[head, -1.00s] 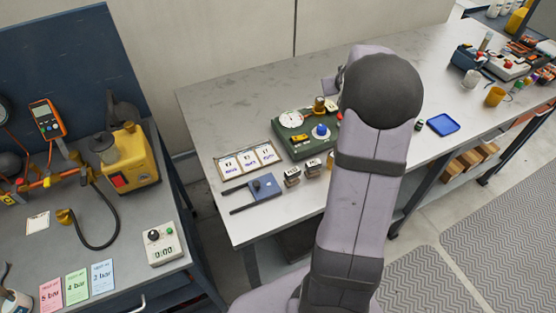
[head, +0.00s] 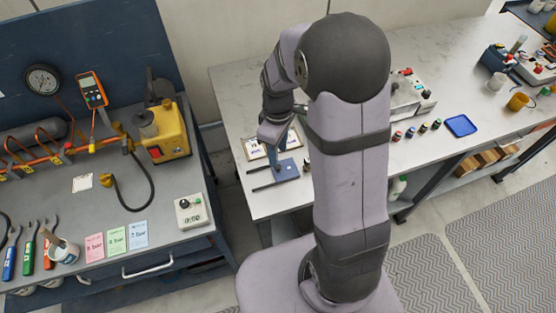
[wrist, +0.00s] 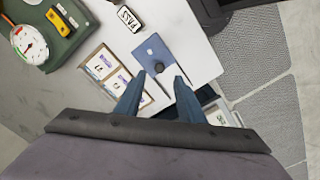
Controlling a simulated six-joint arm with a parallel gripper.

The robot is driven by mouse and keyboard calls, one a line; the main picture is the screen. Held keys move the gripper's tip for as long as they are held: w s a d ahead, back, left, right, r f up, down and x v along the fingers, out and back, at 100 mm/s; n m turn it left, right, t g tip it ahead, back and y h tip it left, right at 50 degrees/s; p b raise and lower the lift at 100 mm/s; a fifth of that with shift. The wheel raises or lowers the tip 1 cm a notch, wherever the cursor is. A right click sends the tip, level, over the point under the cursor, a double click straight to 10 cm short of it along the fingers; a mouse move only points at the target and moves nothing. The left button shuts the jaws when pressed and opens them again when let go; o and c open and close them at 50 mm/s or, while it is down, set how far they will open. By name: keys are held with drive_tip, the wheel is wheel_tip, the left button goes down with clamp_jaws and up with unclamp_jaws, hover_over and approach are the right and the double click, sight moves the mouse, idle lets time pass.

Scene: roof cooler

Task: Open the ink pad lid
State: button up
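The ink pad (head: 288,170) is a flat blue case lying near the front left of the light bench. In the wrist view its blue lid (wrist: 150,48) looks shut and carries a small dark knob (wrist: 159,67). My gripper (wrist: 157,76) is open, with its two blue fingers pointing at the pad. In the wrist view the knob shows between the fingertips; I cannot tell whether they touch it or are just above. In the head view my gripper (head: 279,147) is over the pad and partly covers it.
Framed cards (wrist: 105,65) lie beside the pad, with a PASS stamp (wrist: 129,19) nearby. A green gauge unit (wrist: 40,30) stands farther along. The bench edge is close to the pad. A second bench with a yellow pump (head: 165,133) stands to the left in the head view.

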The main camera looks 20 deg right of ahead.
sight(285, 167)
drive_tip(key=shift+f+p, duration=0.75)
drive_tip(key=shift+f, duration=2.4)
